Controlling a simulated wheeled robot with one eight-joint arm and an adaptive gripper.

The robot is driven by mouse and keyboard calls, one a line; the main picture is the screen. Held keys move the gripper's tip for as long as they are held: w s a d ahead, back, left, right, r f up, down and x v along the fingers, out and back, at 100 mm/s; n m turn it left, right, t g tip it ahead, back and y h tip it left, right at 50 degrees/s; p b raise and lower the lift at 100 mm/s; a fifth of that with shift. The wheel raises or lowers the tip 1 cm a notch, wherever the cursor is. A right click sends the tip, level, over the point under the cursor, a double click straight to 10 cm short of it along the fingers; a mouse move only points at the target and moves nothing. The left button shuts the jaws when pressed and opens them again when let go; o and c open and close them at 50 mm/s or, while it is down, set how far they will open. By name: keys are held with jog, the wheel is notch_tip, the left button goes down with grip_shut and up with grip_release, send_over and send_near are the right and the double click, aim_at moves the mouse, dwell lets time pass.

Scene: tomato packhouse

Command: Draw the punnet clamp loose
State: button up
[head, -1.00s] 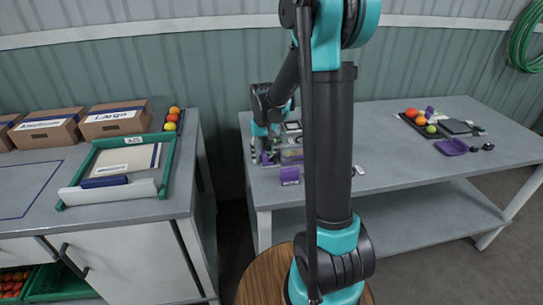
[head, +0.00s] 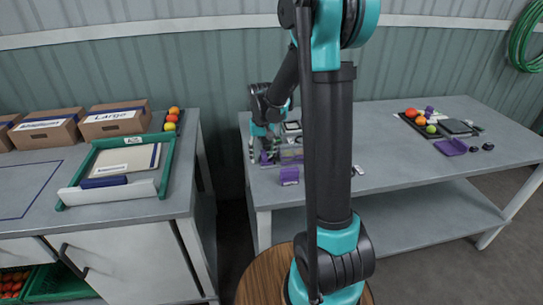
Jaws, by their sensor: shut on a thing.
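My gripper (head: 265,152) points down over the left end of the right-hand table. It is small in the head view and partly hidden by my own wrist. A purple part, which I take to be the punnet clamp (head: 268,158), shows at the fingertips, and the gripper is shut on it. A clear punnet (head: 291,152) stands just right of the fingers. I cannot tell whether the clamp still touches it. A purple block (head: 289,175) stands on the table in front of the punnet.
The right-hand table (head: 400,165) is mostly bare in the middle. At its far right are a tray with tomatoes (head: 421,121), a purple tray (head: 451,147) and small dark items. On the left bench stand cardboard boxes (head: 115,122) and a green-framed tray (head: 168,165).

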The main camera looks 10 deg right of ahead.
aim_at(262, 153)
jog(key=shift+a, duration=0.1)
dwell(0.3)
jog(key=shift+r, duration=2.2)
notch_tip(262, 153, up, 7)
